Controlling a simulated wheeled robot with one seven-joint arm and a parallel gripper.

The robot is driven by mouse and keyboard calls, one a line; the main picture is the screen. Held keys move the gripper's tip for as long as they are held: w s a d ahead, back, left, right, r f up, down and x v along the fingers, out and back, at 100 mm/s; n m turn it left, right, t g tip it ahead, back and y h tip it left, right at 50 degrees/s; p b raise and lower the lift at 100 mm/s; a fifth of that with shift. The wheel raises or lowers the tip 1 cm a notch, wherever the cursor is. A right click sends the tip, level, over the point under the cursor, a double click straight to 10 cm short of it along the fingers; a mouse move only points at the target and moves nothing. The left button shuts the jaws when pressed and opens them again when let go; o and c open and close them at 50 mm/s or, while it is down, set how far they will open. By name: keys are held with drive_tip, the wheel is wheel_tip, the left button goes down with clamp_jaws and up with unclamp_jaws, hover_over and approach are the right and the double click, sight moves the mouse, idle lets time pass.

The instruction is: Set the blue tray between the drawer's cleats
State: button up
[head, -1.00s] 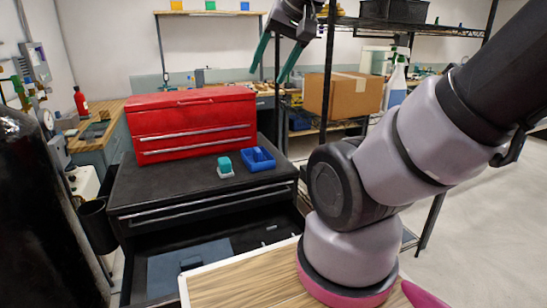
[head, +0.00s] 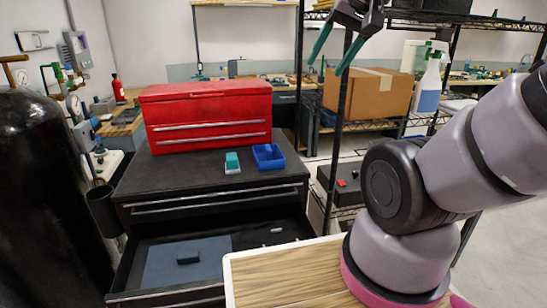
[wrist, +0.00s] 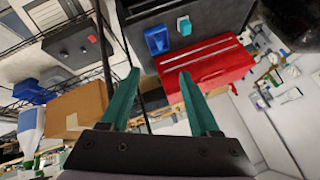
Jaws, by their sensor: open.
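The small blue tray (head: 268,157) sits on the black cabinet top, right of a teal block on a pale base (head: 232,163). It also shows in the wrist view (wrist: 157,40), with a divider inside. The cabinet's lower drawer (head: 160,297) is pulled open. Inside are a blue-grey mat (head: 212,245) with a dark block (head: 188,257) on it and, to the right, a small pale piece (head: 276,230). I cannot make out which parts are cleats. My gripper (head: 327,67) is open and empty, high above and right of the tray; its teal fingers (wrist: 159,72) are apart.
A red tool chest (head: 205,118) stands behind the tray. A wire shelf with a cardboard box (head: 367,95) and spray bottle (head: 427,85) is at right. A black gas cylinder (head: 45,190) is at left. My wood-topped base borders the drawer's right side.

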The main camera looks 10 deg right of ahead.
drive_tip(key=n+h, duration=0.2)
drive_tip(key=n, duration=0.2)
hover_over(269, 148)
drive_tip(key=s, duration=0.5)
drive_tip(key=f, duration=2.7)
drive_tip(key=shift+s+d+f, duration=0.15)
drive_tip(key=shift+s+d, duration=0.05)
drive_tip(key=shift+d, duration=0.1)
drive_tip(key=x, duration=0.5)
drive_tip(key=shift+w+f, duration=0.3)
drive_tip(key=shift+w, duration=0.05)
drive_tip(key=x, duration=0.5)
drive_tip(key=shift+w+a, duration=0.1)
drive_tip(key=shift+a, duration=0.25)
clamp_jaws()
